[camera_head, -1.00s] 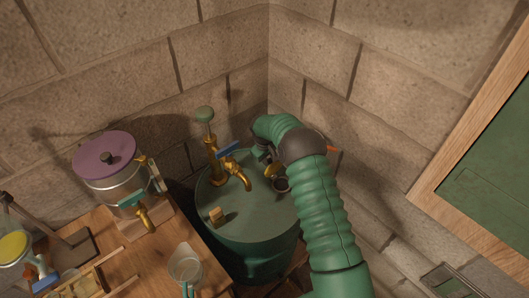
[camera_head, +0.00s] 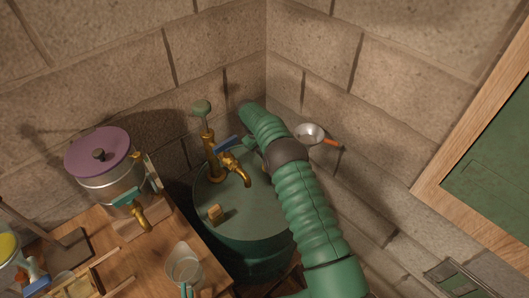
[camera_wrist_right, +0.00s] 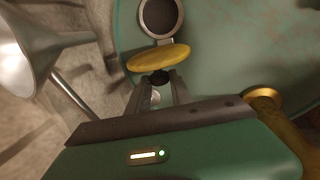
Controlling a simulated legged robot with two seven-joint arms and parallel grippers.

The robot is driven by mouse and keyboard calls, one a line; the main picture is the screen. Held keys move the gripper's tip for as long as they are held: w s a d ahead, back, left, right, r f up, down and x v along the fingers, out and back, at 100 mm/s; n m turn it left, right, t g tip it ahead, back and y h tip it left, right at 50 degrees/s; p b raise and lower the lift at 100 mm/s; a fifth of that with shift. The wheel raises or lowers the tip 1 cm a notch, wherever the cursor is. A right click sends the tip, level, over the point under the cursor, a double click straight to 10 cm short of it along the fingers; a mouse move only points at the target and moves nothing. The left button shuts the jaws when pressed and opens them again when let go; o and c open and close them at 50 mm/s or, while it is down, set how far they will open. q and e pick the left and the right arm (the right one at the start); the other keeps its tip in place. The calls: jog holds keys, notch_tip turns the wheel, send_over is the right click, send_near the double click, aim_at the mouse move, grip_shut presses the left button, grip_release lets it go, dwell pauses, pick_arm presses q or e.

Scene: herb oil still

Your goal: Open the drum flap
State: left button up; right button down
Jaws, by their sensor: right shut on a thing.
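The green drum (camera_head: 245,215) stands in the corner, and its top (camera_wrist_right: 235,50) fills much of the right wrist view. There the round opening (camera_wrist_right: 160,17) is uncovered, with a metal rim and a dark inside. The yellow flap (camera_wrist_right: 158,57) stands tilted up at the opening's near edge. My right gripper (camera_wrist_right: 160,84) is shut on the flap's small black knob (camera_wrist_right: 160,76), just behind the flap. In the head view my right arm hides the opening and flap. My left gripper is in neither current view.
A brass pump with tap (camera_head: 212,160) rises from the drum top, left of my arm. A funnel (camera_head: 309,132) with an orange handle is by the right wall. A purple-lidded pot (camera_head: 112,185) and a glass jug (camera_head: 184,265) stand on the wooden table (camera_head: 145,255).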

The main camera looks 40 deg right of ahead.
jog(key=c, duration=1.1)
grip_release()
jog(key=shift+c, duration=0.2)
jog(key=v, duration=1.6)
jog(key=shift+r, duration=0.35)
jog(key=shift+f, duration=0.1)
